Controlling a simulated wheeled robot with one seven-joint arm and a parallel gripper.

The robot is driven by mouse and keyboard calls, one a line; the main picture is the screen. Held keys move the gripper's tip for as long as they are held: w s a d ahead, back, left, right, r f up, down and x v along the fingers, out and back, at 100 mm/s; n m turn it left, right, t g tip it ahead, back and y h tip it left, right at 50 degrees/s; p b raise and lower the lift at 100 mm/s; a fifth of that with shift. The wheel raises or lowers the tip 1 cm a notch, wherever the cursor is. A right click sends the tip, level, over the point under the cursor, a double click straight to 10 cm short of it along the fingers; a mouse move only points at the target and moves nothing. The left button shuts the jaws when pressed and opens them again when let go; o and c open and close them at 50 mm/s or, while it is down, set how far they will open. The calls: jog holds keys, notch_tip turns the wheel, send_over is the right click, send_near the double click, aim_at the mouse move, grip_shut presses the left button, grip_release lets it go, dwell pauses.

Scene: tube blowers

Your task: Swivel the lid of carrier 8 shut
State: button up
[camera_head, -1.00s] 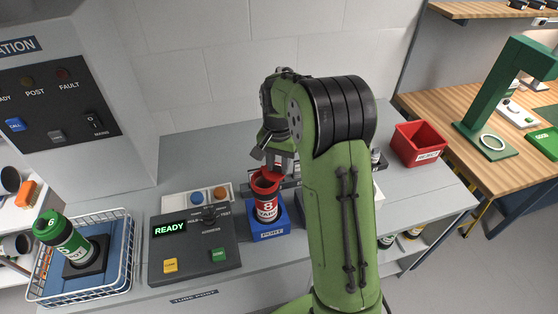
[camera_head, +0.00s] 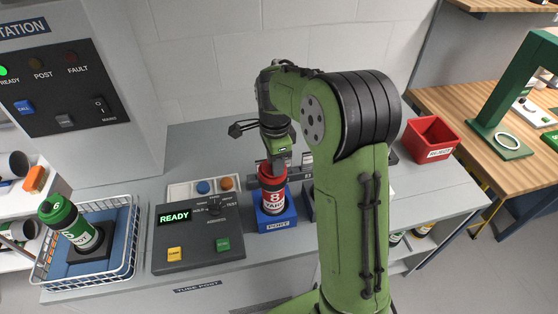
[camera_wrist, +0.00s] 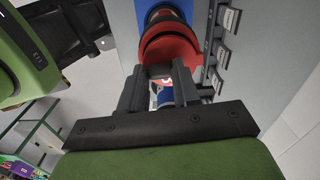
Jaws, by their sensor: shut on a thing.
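Carrier 8 (camera_head: 273,203) is a red tube with a white "8" label and dark bands. It stands upright in the blue port holder (camera_head: 277,222). My gripper (camera_head: 273,165) points down at its top and is shut on the red lid. In the wrist view the red lid (camera_wrist: 168,49) lies just beyond my fingers (camera_wrist: 163,78), which close on its near part. My fingers hide part of the lid, so I cannot tell whether it fully covers the tube mouth.
A control box (camera_head: 197,235) showing READY stands left of the port. A wire basket (camera_head: 128,262) at far left holds green carrier 6 (camera_head: 80,232), which leans. A red reject bin (camera_head: 431,139) stands at the right, behind my arm.

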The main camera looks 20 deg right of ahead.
jog(key=shift+a+m, duration=0.25)
jog(key=shift+m, duration=0.45)
jog(key=o, duration=1.1)
jog(key=shift+c, duration=0.2)
notch_tip(320, 180, up, 16)
jog(key=p, duration=0.3)
